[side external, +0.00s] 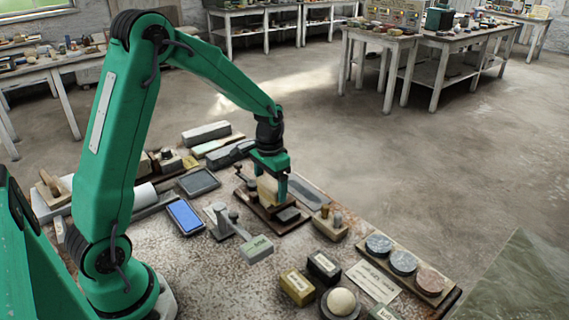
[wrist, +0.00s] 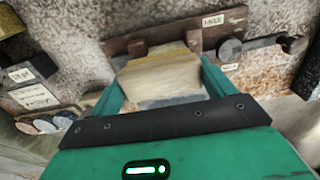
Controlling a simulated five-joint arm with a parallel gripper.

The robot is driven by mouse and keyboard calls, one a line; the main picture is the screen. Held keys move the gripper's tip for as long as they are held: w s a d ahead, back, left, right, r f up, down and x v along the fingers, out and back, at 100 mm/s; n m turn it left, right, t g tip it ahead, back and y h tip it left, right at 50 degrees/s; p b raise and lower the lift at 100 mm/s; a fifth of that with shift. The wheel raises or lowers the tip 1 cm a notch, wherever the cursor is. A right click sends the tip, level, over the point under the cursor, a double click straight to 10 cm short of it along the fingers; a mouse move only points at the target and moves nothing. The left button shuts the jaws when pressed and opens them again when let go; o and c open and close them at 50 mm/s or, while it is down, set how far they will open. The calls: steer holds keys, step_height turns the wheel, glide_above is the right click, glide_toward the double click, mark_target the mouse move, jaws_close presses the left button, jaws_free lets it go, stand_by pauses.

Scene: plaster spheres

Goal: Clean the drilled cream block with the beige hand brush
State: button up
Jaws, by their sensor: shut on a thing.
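My gripper (wrist: 160,88) points down and is shut on a cream-beige block-shaped thing (wrist: 160,75), with a finger along each side of it. The held thing also shows in the side view (side external: 266,190), over a dark brown wooden board (side external: 262,214). I cannot tell whether it is the drilled block or the hand brush; no holes or bristles show clearly. I cannot tell whether it touches the board, as its lower part is partly hidden. A small grey block (side external: 288,214) sits on the board in front of it.
A grey tool (side external: 222,209) and a labelled grey-green block (side external: 256,248) lie left of the board. A wooden piece with pegs (side external: 330,222), a rack of discs (side external: 402,262), dark and yellow blocks (side external: 298,287) and a pale ball (side external: 341,301) stand towards the front right.

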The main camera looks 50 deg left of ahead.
steer(key=shift+a, duration=0.1)
steer(key=shift+a, duration=0.45)
steer(key=shift+a, duration=0.2)
steer(key=shift+a, duration=0.35)
steer(key=shift+d, duration=0.15)
stand_by(0.3)
steer(key=shift+d, duration=0.95)
steer(key=shift+d, duration=0.15)
steer(key=shift+d, duration=0.95)
steer(key=shift+a, duration=0.15)
